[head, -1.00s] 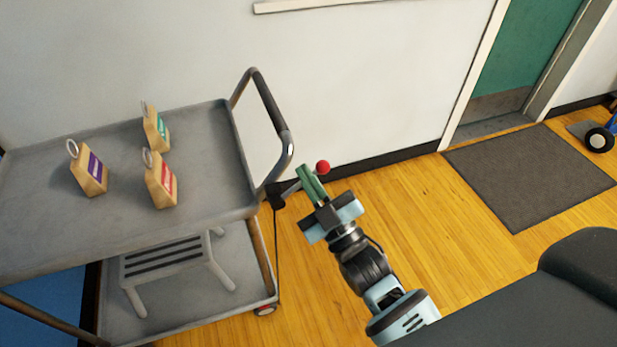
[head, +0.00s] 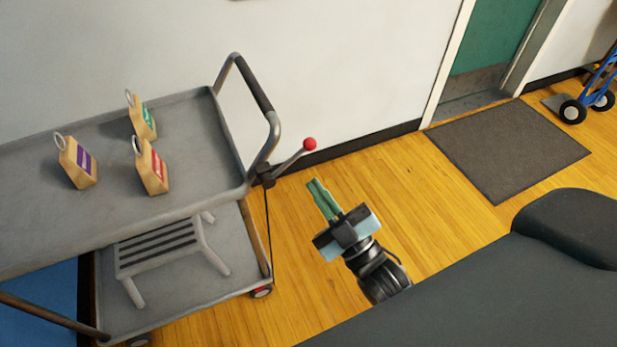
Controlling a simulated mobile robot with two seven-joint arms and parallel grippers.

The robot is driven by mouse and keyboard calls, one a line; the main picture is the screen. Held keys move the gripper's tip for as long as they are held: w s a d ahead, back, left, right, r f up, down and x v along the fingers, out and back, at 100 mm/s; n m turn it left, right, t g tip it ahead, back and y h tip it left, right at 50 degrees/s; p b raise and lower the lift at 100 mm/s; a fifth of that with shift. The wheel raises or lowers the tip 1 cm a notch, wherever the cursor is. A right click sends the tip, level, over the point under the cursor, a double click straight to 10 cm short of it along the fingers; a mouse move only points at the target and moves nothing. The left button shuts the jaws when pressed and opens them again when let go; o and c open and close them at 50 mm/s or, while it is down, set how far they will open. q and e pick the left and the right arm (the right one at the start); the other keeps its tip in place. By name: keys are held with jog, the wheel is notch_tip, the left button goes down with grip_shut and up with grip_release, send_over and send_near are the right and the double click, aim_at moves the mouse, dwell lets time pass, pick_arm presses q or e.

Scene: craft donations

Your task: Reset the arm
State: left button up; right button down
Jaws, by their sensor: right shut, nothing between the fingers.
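My right gripper (head: 319,187) shows in the head view, in front of the wooden floor to the right of the cart. Its green fingers are shut with nothing between them. They point up and a little left, and they appear apart from the cart and its lever. The rest of that arm is partly hidden behind a dark surface at the lower right. My left gripper is not in view.
A grey cart (head: 215,165) stands at left. Its top holds tagged wooden blocks, purple (head: 75,165), green (head: 142,120) and red (head: 152,170). A red-knobbed lever (head: 295,157) sticks out right. A stool (head: 160,249) sits below. A mat (head: 510,150) and blue hand truck (head: 597,92) are right.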

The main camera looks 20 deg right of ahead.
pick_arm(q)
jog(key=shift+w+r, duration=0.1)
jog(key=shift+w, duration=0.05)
pick_arm(e)
jog(key=shift+s, duration=0.15)
